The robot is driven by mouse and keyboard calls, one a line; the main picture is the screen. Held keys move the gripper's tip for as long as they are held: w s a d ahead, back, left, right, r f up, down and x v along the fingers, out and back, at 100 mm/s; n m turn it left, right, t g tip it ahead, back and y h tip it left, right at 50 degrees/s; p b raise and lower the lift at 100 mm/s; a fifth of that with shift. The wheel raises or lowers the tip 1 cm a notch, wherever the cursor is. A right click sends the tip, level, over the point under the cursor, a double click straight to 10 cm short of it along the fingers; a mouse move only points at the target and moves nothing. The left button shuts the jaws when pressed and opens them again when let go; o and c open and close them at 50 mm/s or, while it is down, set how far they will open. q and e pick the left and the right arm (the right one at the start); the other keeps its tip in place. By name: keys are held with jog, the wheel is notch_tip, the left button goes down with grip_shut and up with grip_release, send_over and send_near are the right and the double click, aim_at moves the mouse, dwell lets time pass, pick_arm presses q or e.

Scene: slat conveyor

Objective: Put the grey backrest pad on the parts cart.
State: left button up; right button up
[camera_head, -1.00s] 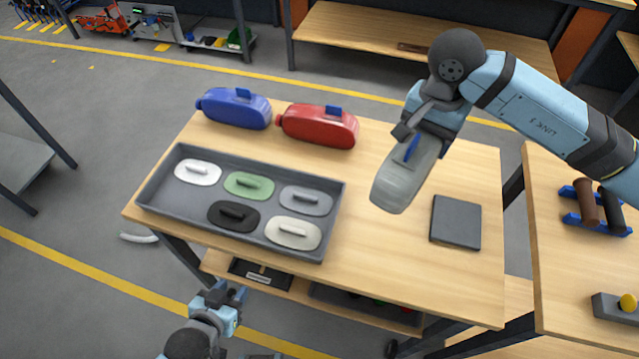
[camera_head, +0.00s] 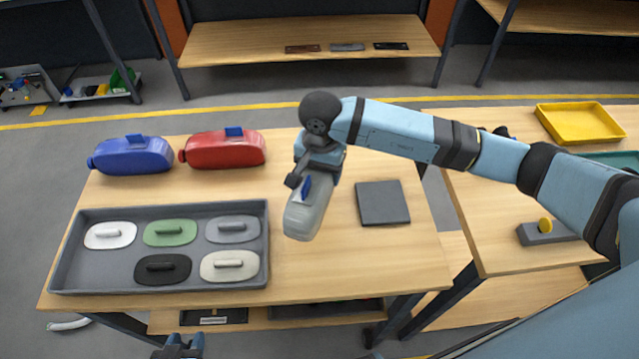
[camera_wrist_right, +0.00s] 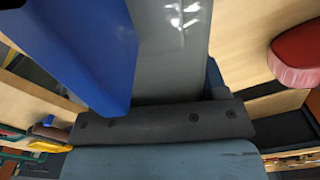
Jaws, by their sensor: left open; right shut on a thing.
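The grey backrest pad (camera_head: 306,219) is a rounded grey block with a blue tab on top. My right gripper (camera_head: 312,182) is shut on it by the tab and holds it tilted above the wooden table (camera_head: 330,263). In the right wrist view the pad (camera_wrist_right: 170,60) and the blue tab (camera_wrist_right: 75,50) fill the upper middle. My left gripper (camera_head: 180,346) is open and empty at the bottom edge, below the table's front. I cannot tell for certain which piece of furniture is the parts cart.
A blue pad (camera_head: 133,157) and a red pad (camera_head: 223,151) stand at the table's back left. A grey tray (camera_head: 100,283) holds several lidded-looking pieces. A dark square plate (camera_head: 383,203) lies right of the held pad. Another table (camera_head: 480,235) on the right bears a yellow tray (camera_head: 580,122).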

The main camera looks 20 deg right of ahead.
notch_tip(320, 180, down, 6)
jog(key=shift+r, duration=0.1)
dwell(0.4)
jog(key=o, duration=0.9)
